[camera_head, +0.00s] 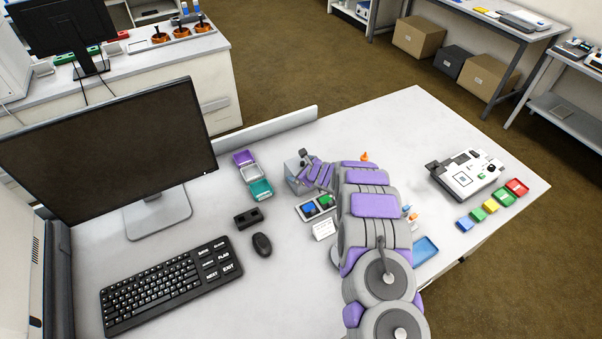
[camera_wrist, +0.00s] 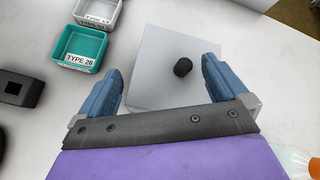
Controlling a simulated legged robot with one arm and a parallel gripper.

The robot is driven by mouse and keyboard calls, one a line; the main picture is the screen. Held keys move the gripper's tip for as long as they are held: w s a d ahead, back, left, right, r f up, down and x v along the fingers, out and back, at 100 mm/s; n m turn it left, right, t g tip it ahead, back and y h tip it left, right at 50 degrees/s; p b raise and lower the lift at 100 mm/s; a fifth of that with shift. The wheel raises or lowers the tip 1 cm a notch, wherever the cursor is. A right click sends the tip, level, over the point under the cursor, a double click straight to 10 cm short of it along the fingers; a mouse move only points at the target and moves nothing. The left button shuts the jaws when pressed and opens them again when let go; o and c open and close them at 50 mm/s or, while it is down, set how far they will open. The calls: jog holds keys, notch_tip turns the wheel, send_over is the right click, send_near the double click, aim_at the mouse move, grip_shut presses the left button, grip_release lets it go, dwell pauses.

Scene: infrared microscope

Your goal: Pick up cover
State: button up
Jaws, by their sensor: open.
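A light grey square block with a dark round knob on top, which looks like the cover (camera_wrist: 150,88), lies in front of my gripper (camera_wrist: 162,72) in the wrist view. The knob sits between the two blue fingertips, slightly right of centre. The fingers are wide apart and hold nothing. In the head view the cover (camera_head: 293,168) shows as a grey box at the back of the desk, partly hidden by my gripper (camera_head: 308,160). I cannot tell how far the fingertips are above the knob.
A teal tray (camera_wrist: 80,46) labelled TYPE 26 stands left of the cover, with a white tray behind it. A dark small device (camera_head: 248,218), a mouse (camera_head: 262,244), a keyboard (camera_head: 170,285) and a monitor (camera_head: 110,150) are left. A white instrument (camera_head: 468,175) stands right.

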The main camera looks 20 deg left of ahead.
jog(key=shift+w+a+f, duration=0.1)
jog(key=shift+w+f, duration=0.1)
jog(key=shift+a, duration=0.1)
jog(key=shift+a, duration=0.25)
jog(key=shift+f, duration=0.1)
jog(key=shift+c, duration=0.9)
jog(key=shift+s+d, duration=0.15)
jog(key=shift+d, duration=0.05)
jog(key=c, duration=1.2)
jog(key=shift+c, duration=0.2)
